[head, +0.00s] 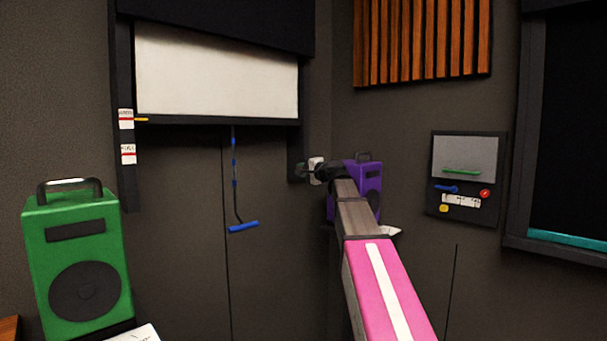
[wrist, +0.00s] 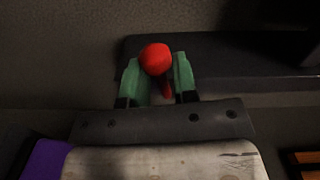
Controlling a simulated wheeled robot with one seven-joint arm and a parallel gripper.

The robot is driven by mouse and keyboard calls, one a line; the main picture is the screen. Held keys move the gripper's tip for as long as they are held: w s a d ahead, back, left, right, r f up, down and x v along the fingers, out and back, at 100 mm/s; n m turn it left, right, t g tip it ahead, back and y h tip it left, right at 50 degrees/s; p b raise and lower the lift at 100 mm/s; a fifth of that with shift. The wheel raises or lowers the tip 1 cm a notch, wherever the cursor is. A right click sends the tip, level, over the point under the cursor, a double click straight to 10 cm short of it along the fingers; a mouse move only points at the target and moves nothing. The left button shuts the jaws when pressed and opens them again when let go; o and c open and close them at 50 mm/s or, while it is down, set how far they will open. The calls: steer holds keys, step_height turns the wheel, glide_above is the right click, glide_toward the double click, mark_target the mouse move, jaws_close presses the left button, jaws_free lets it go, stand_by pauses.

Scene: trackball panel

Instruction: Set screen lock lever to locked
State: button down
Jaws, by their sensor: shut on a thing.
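The lever shows in the wrist view as a round red knob (wrist: 155,57) on a short red stem, in front of a dark bar. My gripper (wrist: 158,74) has its two green fingers on either side of the knob and stem and is shut on it. In the head view my gripper (head: 304,170) is at the lower end of the screen frame's right post. The lever cannot be made out there. The white screen (head: 215,72) hangs partly down in its dark frame. I cannot read any lock marking.
A blue pull handle (head: 243,226) hangs below the screen on a cord. A purple speaker (head: 371,188) stands behind my arm. A green speaker (head: 78,262) is at the left. A small control panel (head: 467,150) is on the right wall.

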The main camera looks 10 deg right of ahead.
steer(key=shift+r+m, duration=0.2)
steer(key=shift+m, duration=0.2)
stand_by(0.3)
steer(key=c, duration=1.2)
jaws_free()
steer(key=shift+r, duration=0.1)
steer(key=shift+o, duration=0.2)
steer(key=v, duration=1.1)
